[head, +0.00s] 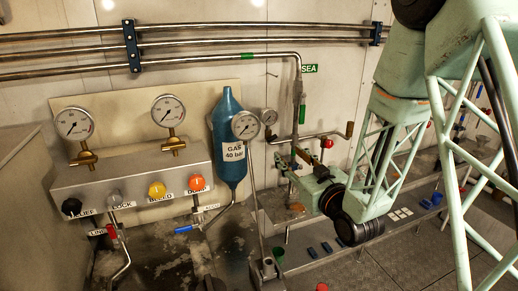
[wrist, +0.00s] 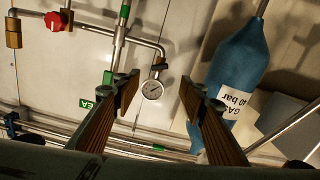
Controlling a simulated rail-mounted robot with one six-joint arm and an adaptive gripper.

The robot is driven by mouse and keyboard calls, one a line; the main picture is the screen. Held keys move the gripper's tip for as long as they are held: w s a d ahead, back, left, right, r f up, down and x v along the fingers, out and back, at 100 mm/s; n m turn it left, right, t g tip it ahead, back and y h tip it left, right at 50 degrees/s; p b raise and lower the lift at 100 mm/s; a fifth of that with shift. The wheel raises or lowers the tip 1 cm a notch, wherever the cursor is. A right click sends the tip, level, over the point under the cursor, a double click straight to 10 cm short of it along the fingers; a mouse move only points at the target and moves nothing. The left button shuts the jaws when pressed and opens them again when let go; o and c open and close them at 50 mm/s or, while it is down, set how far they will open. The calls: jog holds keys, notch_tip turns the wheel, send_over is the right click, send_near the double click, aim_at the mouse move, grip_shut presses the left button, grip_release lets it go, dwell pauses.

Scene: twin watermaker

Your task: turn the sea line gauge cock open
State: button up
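The sea line gauge (head: 269,116) is a small round white dial on a branch of the sea pipe, near the green SEA label (head: 309,68). It also shows in the wrist view (wrist: 152,89), between my fingers and beyond them. A small dark fitting (wrist: 160,69) on its stem may be the cock; its handle position is too small to tell. My gripper (head: 290,158) is open, with nothing between its fingers. It is below the gauge in the head view. In the wrist view its ribbed fingers (wrist: 158,94) point towards the gauge and pipe, apart from them.
A red knob (head: 327,143) sits on the pipe right of the gauge. A panel (head: 135,187) with coloured knobs is further left. Horizontal pipes (head: 190,42) run above.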

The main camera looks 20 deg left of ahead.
aim_at(273, 139)
jog(key=shift+d, duration=0.1)
dwell(0.6)
jog(key=shift+b+x, duration=0.6)
jog(key=shift+x, duration=6.25)
jog(key=shift+c, duration=0.7)
jog(key=c, duration=0.7)
